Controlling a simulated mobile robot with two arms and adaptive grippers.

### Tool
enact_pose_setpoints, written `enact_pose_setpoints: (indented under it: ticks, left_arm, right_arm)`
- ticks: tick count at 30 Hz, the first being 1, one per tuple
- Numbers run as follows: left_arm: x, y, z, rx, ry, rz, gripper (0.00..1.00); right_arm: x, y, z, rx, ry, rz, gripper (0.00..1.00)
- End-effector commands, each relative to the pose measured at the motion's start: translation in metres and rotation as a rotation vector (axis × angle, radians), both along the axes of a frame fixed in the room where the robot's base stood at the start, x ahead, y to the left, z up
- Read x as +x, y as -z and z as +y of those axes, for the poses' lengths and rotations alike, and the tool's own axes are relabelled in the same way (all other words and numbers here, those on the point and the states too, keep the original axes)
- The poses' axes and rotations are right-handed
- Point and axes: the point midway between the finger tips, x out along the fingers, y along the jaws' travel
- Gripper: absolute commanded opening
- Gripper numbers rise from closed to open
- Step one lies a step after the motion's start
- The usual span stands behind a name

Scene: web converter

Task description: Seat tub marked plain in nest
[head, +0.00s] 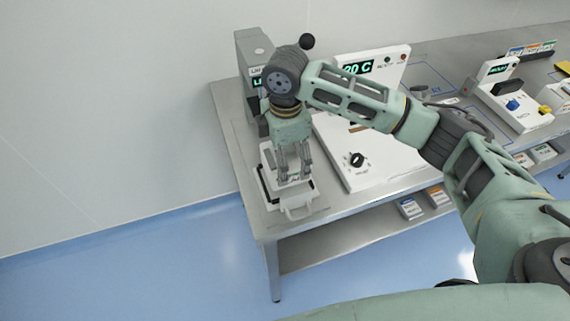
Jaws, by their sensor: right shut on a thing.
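My right gripper (293,175) reaches down at the left end of the steel bench, its fingers shut on a white tub (293,192). The tub has a pale loop handle (298,209) at its front, close to the bench's front edge. A white holder with a dark edge (264,186), which looks like the nest, shows behind and left of the tub. The fingers and tub hide most of it, so I cannot tell whether the tub rests in it or is held just above. No marking is readable on the tub. My left gripper is not in view.
A grey unit with a green display (252,60) stands behind my right wrist. A white sloped console (360,160) with a black knob is close on the right. More white devices (510,95) stand farther right. Small boxes (410,208) lie on the lower shelf.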

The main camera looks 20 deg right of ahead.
Motion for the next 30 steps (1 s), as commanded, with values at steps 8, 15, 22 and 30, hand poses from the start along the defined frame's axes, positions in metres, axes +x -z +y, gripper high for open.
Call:
enact_pose_setpoints:
  ticks: [8,15,22,30]
  left_arm:
    - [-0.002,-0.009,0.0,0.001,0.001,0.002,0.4]
    - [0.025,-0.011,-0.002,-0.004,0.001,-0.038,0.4]
    - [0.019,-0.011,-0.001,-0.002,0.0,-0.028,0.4]
    - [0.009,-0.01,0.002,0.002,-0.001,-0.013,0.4]
  right_arm:
    - [-0.001,0.03,0.0,-0.001,0.001,0.003,0.51]
    - [0.0,0.04,0.0,-0.001,0.0,-0.001,0.51]
    - [0.0,0.042,0.0,0.0,0.0,-0.001,0.83]
    - [0.0,0.042,0.0,0.0,0.0,-0.001,0.85]
